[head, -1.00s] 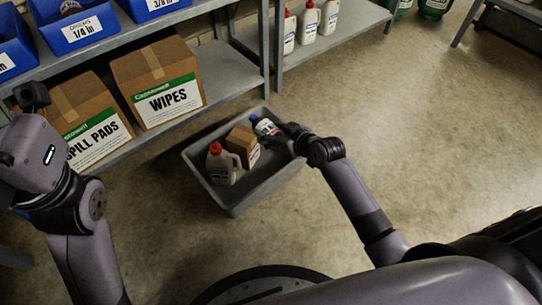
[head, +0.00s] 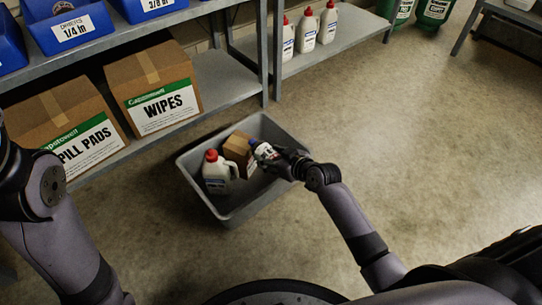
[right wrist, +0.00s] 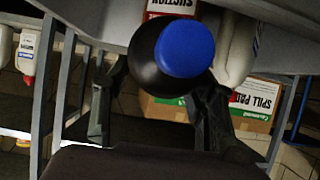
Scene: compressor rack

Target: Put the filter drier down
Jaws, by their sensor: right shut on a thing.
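The filter drier (head: 264,152) is a dark cylinder with a pale label and a blue cap, held by my right gripper (head: 279,159) at the right part of the grey tote (head: 238,215). In the right wrist view its round blue cap (right wrist: 186,48) and black end (right wrist: 153,60) face the camera, between the two fingers (right wrist: 160,105). The right gripper is shut on it. I cannot tell whether its lower side touches the tote floor. My left arm shows at the left edge, but its gripper is out of the frame.
In the tote are a white jug with a red cap (head: 217,172) and a cardboard box (head: 238,148) beside the drier. Shelving with a WIPES carton (head: 155,95) and a SPILL PADS carton (head: 68,130) stands behind. The floor to the right is clear.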

